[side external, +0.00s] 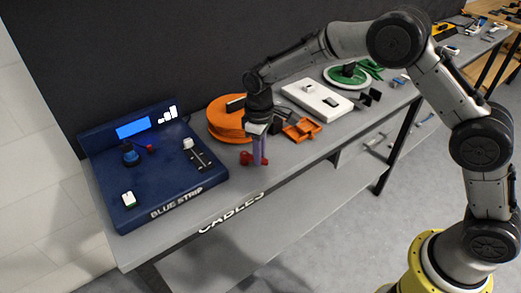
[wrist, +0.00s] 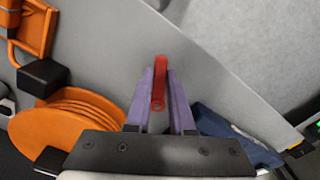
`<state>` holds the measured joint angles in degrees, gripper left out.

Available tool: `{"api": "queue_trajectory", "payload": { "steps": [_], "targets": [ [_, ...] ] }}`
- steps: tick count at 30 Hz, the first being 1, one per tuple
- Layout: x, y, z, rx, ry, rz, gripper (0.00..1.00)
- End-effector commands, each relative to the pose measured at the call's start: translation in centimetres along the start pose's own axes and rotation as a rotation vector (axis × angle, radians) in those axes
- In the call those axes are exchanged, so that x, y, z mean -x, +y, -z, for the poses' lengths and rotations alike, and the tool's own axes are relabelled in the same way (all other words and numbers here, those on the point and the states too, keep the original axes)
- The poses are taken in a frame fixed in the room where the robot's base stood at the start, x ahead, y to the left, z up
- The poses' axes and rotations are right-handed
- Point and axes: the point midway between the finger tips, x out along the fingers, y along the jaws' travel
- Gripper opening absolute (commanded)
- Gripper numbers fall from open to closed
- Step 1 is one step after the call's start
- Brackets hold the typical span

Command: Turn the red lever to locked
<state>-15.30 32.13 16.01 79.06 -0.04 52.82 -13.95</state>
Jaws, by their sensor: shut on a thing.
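The red lever (wrist: 159,82) shows in the wrist view as a narrow red bar between the two purple fingers of my gripper (wrist: 160,98). Its far end reaches a little past the fingertips. In the side view my gripper (side external: 259,158) points down at the front edge of the bench, with red parts of the lever (side external: 246,158) showing beside the fingers. The gripper is shut on the lever. The fingers hide part of the lever and its mount, and no locked marking can be read.
A blue console (side external: 160,190) marked BLUE STRIP stands to the left on the grey bench (side external: 290,170). An orange cable reel (side external: 225,116) is just behind my gripper, and an orange bracket (side external: 302,130) lies to the right. A white panel (side external: 317,98) lies farther back.

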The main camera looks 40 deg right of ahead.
Motion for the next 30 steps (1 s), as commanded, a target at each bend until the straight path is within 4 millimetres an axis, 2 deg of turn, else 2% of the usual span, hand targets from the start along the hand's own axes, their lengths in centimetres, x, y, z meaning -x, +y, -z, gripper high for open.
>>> {"api": "queue_trajectory", "payload": {
  "steps": [15,30],
  "targets": [
    [0.2,-1.9,0.5,-0.404,0.004,0.002,0.0],
    [0.2,-2.4,0.8,-0.527,0.005,0.002,0.0]
  ]
}}
